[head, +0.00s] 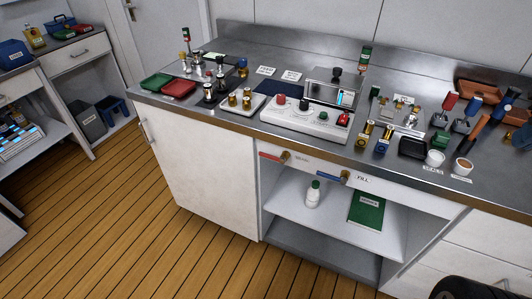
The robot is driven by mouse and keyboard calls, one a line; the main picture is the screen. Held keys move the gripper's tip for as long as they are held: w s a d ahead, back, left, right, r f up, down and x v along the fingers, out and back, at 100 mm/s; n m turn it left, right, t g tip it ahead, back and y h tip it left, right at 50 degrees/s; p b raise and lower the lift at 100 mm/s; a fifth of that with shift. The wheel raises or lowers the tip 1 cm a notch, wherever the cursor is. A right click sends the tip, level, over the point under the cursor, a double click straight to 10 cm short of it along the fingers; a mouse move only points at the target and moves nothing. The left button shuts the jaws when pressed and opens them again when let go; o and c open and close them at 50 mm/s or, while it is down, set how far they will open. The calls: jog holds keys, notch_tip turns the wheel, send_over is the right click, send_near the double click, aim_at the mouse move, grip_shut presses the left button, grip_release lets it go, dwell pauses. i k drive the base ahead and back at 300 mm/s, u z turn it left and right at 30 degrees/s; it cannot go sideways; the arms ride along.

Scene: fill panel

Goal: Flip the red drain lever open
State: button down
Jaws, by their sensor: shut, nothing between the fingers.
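The red drain lever (270,156) is on the front panel just under the counter's front edge, in the middle of the head view. It lies about level, pointing left from a brass valve body (285,156). A small label sits to its right, too small to read surely. A similar blue lever (329,174) with a brass valve is further right, beside a label reading FILL (363,180). It also points left. My gripper is not in view.
The steel counter (235,123) above holds a white control box (290,125), red and green trays and several small fittings. Below the levers, an open shelf (280,198) holds a white bottle (313,194) and a green book (367,209). Wooden floor in front is clear at left.

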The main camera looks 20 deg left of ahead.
aim_at(282, 161)
jog(key=i, duration=0.15)
jog(key=u, duration=2.45)
jog(key=k, duration=0.85)
jog(key=z, duration=0.7)
jog(key=i, duration=1)
jog(key=z, duration=0.05)
